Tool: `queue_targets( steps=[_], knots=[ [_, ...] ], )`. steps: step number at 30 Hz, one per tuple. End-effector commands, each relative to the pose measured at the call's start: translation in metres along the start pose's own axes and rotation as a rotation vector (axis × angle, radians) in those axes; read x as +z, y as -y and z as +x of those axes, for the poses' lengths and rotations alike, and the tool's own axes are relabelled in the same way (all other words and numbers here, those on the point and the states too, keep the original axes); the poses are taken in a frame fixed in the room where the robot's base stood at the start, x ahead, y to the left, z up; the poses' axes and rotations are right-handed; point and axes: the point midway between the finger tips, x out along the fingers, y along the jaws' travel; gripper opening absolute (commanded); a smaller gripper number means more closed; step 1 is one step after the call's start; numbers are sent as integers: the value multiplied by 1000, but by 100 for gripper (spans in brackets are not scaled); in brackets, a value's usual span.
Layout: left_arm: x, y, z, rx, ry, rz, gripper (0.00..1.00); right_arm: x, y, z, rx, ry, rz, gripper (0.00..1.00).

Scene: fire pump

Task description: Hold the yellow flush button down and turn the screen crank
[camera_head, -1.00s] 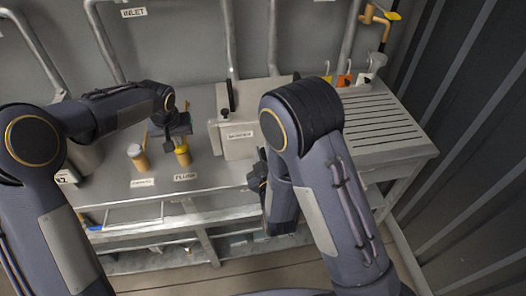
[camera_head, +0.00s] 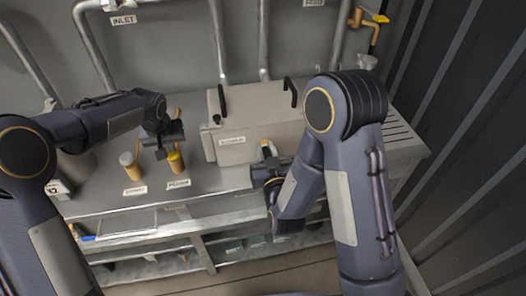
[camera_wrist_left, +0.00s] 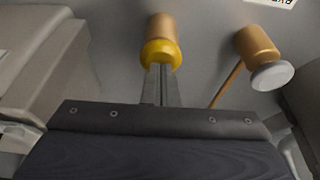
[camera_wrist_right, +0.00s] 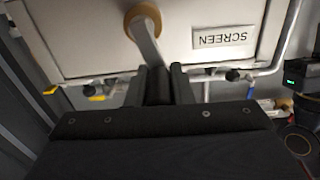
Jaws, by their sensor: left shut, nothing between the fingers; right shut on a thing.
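The yellow flush button (camera_head: 176,160) stands on a brass post above the FLUSH label. In the left wrist view its yellow cap (camera_wrist_left: 160,53) is at the tips of my left gripper (camera_wrist_left: 161,72), which is shut and empty. The tips appear to touch the cap; how far it is pressed I cannot tell. The grey screen box (camera_head: 255,125) stands to the right, with its SCREEN label. Its crank has a brass hub (camera_wrist_right: 142,14) and a pale arm (camera_wrist_right: 147,45) on the box front. My right gripper (camera_wrist_right: 160,76) is shut on the dark crank handle (camera_wrist_right: 158,90).
A second brass post with a whitish cap (camera_head: 128,160) stands left of the flush button. Grey pipes (camera_head: 218,40) run up the wall behind. A slatted drain area (camera_head: 400,130) is at the bench's right. A lower shelf (camera_head: 140,268) lies under the bench.

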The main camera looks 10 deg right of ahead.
Motion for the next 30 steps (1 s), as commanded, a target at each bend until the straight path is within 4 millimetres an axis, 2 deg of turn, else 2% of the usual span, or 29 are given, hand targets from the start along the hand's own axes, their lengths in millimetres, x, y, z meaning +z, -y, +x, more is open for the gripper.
queue_targets(
  steps=[9,23,24,27,30],
  knots=[
    [2,0,2,0,4,1,0,3,-2,-2,-6,13,93,0],
    [2,-1,2,1,4,1,0,3,-2,-2,-8,15,102,0],
    [2,-1,2,1,4,1,0,3,-2,-2,-8,15,102,26],
    [2,-1,2,1,4,1,0,2,-3,-2,-6,12,102,39],
    [1,0,2,0,4,1,0,2,-3,-1,-5,9,101,41]
  ],
)
